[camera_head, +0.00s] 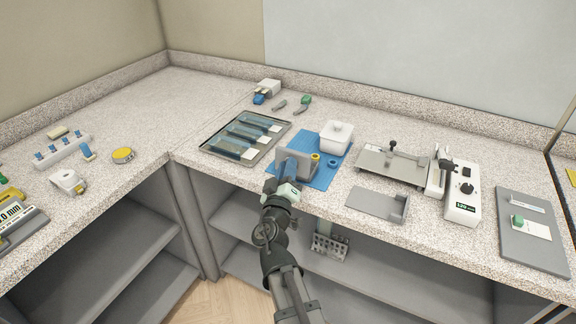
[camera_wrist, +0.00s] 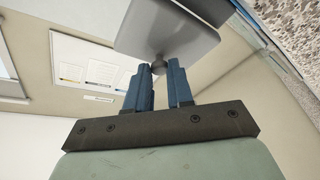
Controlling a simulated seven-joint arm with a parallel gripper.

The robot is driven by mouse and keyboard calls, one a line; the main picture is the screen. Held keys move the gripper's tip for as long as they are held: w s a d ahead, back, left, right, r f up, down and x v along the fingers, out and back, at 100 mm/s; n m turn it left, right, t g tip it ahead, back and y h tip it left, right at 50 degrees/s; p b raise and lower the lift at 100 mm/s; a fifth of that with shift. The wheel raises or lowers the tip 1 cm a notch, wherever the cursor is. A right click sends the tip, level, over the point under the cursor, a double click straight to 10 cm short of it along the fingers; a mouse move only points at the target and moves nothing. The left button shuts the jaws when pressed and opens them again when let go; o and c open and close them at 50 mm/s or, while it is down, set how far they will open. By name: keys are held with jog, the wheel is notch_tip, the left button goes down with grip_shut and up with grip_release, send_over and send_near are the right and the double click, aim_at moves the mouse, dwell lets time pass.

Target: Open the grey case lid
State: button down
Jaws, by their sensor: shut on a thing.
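The grey case (camera_head: 303,172) sits on the blue mat on the counter, partly hidden behind my gripper. A grey panel of it, which looks like its lid, stands steeply tilted at my fingertips. In the wrist view the grey lid (camera_wrist: 168,28) fills the top, with a small round knob (camera_wrist: 158,67) on its near face. My gripper (camera_head: 285,166) reaches it from the front of the counter. In the wrist view its blue fingers (camera_wrist: 160,80) are closed around the knob. The hinge and the inside of the case are hidden.
A tray of packs (camera_head: 208,148) is left. A grey bracket plate (camera_head: 376,203) lies right. Open shelves are below.

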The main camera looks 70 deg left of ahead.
jog(key=shift+s+d+f+n+t+y, duration=0.15)
jog(key=shift+f+n+t+y, duration=0.15)
jog(key=shift+y, duration=0.2)
jog(key=shift+s+d+f+n+t+y, duration=0.1)
jog(key=shift+s+d+f+t+y, duration=0.1)
jog(key=shift+f+y, duration=0.25)
jog(key=shift+s+d+f+n+y, duration=0.15)
jog(key=shift+f+n+y, duration=0.35)
jog(key=shift+y, duration=0.45)
jog(key=shift+s+d+f+n+y, duration=0.15)
jog(key=shift+f+n+y, duration=0.3)
jog(key=shift+y, duration=0.45)
jog(key=c, duration=1)
grip_release()
jog(key=v, duration=1.3)
jog(key=shift+s+d+f, duration=0.2)
jog(key=shift+d+f, duration=0.05)
